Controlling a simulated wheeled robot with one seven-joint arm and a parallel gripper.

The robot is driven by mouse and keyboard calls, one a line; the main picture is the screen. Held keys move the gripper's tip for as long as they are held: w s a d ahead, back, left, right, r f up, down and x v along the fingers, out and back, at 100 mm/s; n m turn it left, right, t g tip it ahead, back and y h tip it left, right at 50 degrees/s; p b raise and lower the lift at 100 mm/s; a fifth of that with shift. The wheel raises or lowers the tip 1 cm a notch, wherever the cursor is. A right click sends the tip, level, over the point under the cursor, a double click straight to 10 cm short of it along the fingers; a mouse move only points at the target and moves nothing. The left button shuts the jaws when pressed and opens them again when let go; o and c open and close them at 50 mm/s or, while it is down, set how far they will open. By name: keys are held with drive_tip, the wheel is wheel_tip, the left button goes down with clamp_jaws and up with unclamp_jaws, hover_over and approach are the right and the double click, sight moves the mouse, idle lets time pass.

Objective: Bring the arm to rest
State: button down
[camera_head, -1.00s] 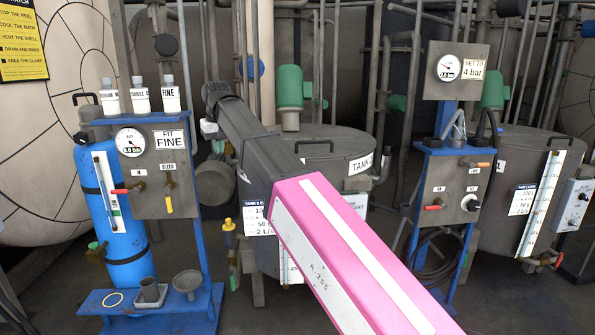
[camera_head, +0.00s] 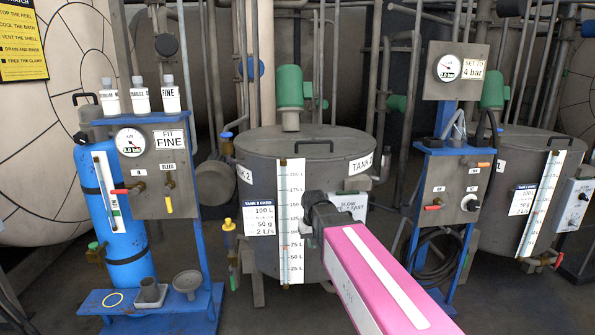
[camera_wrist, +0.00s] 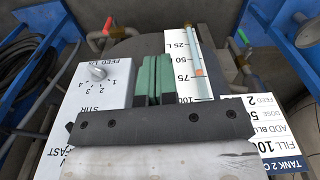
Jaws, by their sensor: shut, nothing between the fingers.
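My gripper (camera_wrist: 152,78) shows in the wrist view as two green fingers side by side, shut with nothing between them. Beyond them are tank 2's level scale (camera_wrist: 177,42) and a white control box (camera_wrist: 100,88) with a knob. I cannot tell whether the fingers touch either. In the head view my pink arm link reaches up from the bottom right, its dark end in front of tank 2 (camera_head: 262,165). The fingers cannot be made out there.
A blue stand (camera_head: 205,240) with a gauge panel, bottles and a blue cylinder (camera_head: 120,215) is at left. Another blue stand (camera_head: 470,170) with a gauge is right of the arm. Pipes and a green motor (camera_head: 290,88) rise behind. Floor shows between the stands.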

drive_tip(key=s+d+f+m, duration=0.2)
drive_tip(key=s+d+f, duration=0.9)
drive_tip(key=d+f, duration=0.2)
drive_tip(key=shift+s+d+g, duration=0.3)
drive_tip(key=shift+d+g, duration=0.1)
idle(1.5)
